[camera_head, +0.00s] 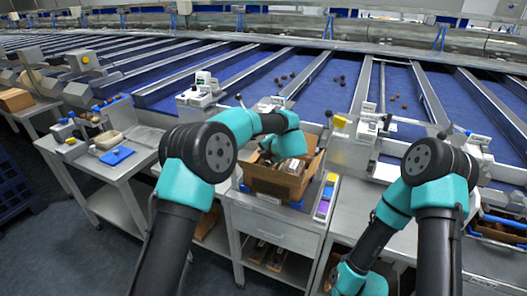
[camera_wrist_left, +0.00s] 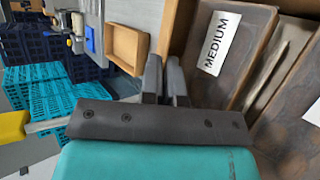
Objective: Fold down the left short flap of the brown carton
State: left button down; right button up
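The brown carton (camera_head: 274,184) stands on the workbench in the middle of the head view, its top open. Its right-hand flap (camera_head: 314,163) sticks up and outward. Brown packs lie inside; one labelled pack (camera_wrist_left: 238,50) reading MEDIUM shows in the left wrist view. My left arm covers the carton's left end, so how the left short flap stands is hard to tell. My left gripper (camera_wrist_left: 164,75) is at the carton's edge, its fingers close together with only a narrow gap, beside a brown cardboard wall (camera_wrist_left: 181,30).
A side bench (camera_head: 105,165) at the left holds a blue pad (camera_head: 117,155) and small items. Coloured blocks (camera_head: 325,200) sit right of the carton. Blue sorting lanes with scattered dates lie behind. Teal crates (camera_wrist_left: 45,95) show in the left wrist view.

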pick_arm(q)
jog(key=shift+d+f, duration=0.1)
jog(key=shift+s+d+f+m+t+y, duration=0.1)
jog(key=shift+d+f+m+t+y, duration=0.1)
jog(key=shift+f+t+y, duration=0.25)
jog(key=shift+s+d+f+m+t+y, duration=0.1)
jog(key=shift+d+f+m+t+y, duration=0.2)
jog(key=shift+y, duration=0.35)
jog(key=shift+a+r, duration=0.15)
jog(key=shift+a, duration=0.05)
jog(key=c, duration=1.8)
grip_release()
jog(key=o, duration=0.5)
jog(key=shift+c, duration=0.2)
jog(key=shift+d+r, duration=0.1)
jog(key=v, duration=1.7)
jog(key=shift+r, duration=0.1)
